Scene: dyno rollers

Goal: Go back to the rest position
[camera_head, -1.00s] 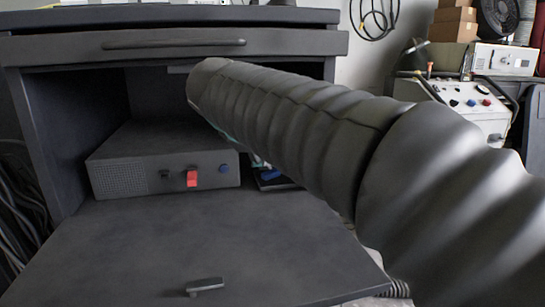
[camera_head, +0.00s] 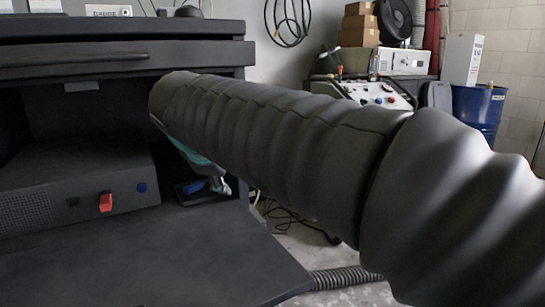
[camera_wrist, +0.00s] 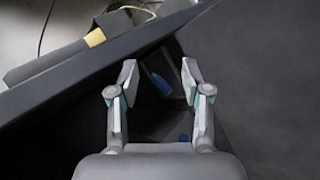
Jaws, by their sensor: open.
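My gripper (camera_wrist: 159,80) is open in the wrist view, its two fingers apart with nothing held between them. Beyond the fingertips is a dark holder or tray with a blue item (camera_wrist: 162,85) in it. In the head view my dark sleeved arm crosses the picture and hides most of the gripper; a small part of the gripper (camera_head: 222,184) shows below the arm, near the blue item (camera_head: 196,187) inside the cabinet (camera_head: 240,75).
A grey box (camera_head: 75,185) with a red switch (camera_head: 105,202) and blue knob stands left in the cabinet. The lowered flap (camera_head: 190,255) juts out in front. A control console (camera_head: 365,93), blue barrel (camera_head: 478,108) and corrugated hose (camera_head: 345,279) are to the right.

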